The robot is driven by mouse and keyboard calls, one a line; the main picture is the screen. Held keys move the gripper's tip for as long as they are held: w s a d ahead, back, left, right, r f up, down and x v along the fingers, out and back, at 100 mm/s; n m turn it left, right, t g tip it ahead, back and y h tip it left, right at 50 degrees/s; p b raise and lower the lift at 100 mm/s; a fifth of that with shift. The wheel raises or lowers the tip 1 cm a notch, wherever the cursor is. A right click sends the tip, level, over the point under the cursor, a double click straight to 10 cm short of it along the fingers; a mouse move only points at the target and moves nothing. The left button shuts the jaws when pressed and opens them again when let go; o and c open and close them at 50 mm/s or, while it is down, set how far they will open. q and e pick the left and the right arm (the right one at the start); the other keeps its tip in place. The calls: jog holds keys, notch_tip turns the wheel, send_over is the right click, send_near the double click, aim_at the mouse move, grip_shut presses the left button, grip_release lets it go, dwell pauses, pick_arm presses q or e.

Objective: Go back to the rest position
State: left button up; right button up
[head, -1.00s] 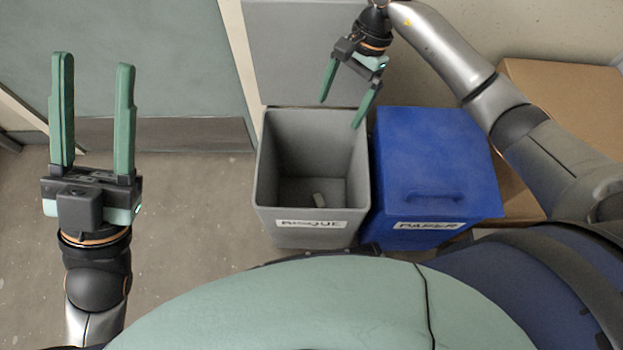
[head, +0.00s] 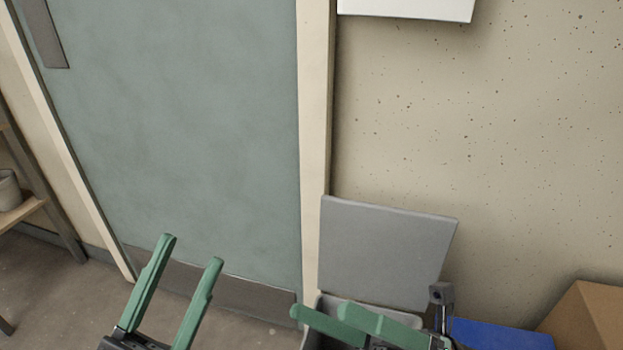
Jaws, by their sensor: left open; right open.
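My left gripper (head: 190,250) is at the lower left with its green fingers apart and pointing up. Nothing is between them, and the door's lower part is behind it. My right gripper (head: 318,310) is at the bottom, right of centre, with its green fingers pointing left. It is open and appears empty, and it hides much of the grey bin (head: 312,338) behind it. The bin's grey lid (head: 385,250) stands raised against the wall. The inside of the bin is mostly hidden.
A blue bin (head: 500,336) shows at the bottom right, beside a cardboard box (head: 585,318). A grey-green door (head: 190,130) fills the left. A wooden shelf (head: 22,212) with a pot (head: 8,190) stands at the far left. A white panel (head: 405,8) is on the wall above.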

jog(key=w+d+r+m+t+h+p, duration=0.1)
jog(key=d+r+m+t+h, duration=0.35)
jog(key=m+t, duration=0.8)
jog(key=w+d+r+m+t+h+p, duration=0.15)
jog(key=d+m+t+h, duration=0.55)
jog(key=m, duration=1)
jog(key=w+f+m+g+h+p, duration=0.2)
jog(key=w+f+m+h+p, duration=0.3)
jog(key=p, duration=0.5)
pick_arm(q)
jog(key=w+a+f+n+g+y+p, duration=0.3)
jog(key=w+f+n+g+y+p, duration=0.25)
jog(key=w+f+n+y, duration=0.35)
jog(key=s+a+f+n+g+y+p, duration=0.1)
jog(key=s+f+g+y+p, duration=0.3)
jog(key=s+f+g+p, duration=0.3)
jog(key=s+p, duration=0.4)
jog(key=p, duration=0.2)
jog(key=shift+a+f, duration=0.15)
jog(key=shift+a, duration=0.1)
pick_arm(e)
jog(key=s+d+f+m+g+h, duration=0.2)
jog(key=s+f+m+g+h, duration=0.1)
jog(key=s+f+g+h, duration=0.3)
notch_tip(320, 180, down, 7)
jog(key=s+g, duration=0.2)
jog(key=g, duration=0.2)
jog(key=shift+d+r, duration=0.2)
jog(key=shift+d, duration=0.15)
